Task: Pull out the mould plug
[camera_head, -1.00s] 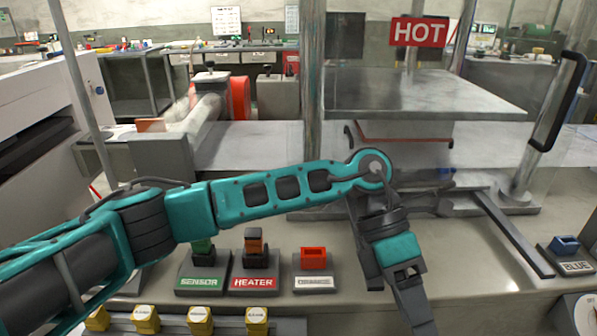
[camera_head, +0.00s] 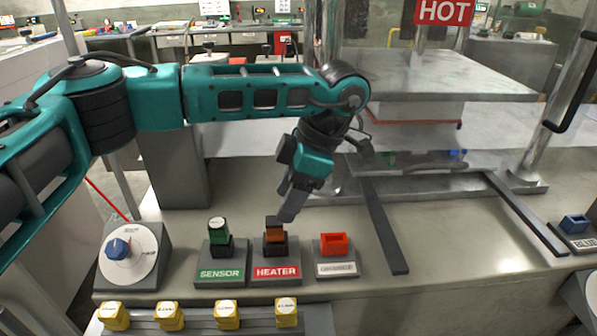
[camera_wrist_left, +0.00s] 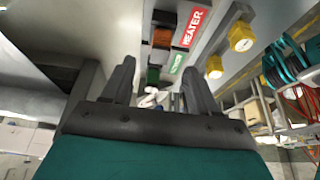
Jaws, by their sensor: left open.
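A green plug (camera_head: 219,230) stands in the block labelled SENSOR (camera_head: 220,275). An orange-brown plug (camera_head: 274,232) stands in the block labelled HEATER (camera_head: 276,273). No label says mould, so I cannot tell which one is the mould plug. My left gripper (camera_head: 283,216) points down close above and behind the orange-brown plug, partly covering its top. In the left wrist view the gripper (camera_wrist_left: 157,72) has its fingers apart with nothing held; the green plug (camera_wrist_left: 153,75) shows in the gap and the orange-brown plug (camera_wrist_left: 161,37) lies beyond. My right gripper is out of view.
A red-orange socket (camera_head: 333,244) stands right of HEATER, and a blue one (camera_head: 574,223) at the far right. A dial (camera_head: 127,254) is at left. Several yellow knobs (camera_head: 227,313) line the front. A HOT sign (camera_head: 443,12) hangs over the press plate (camera_head: 430,75).

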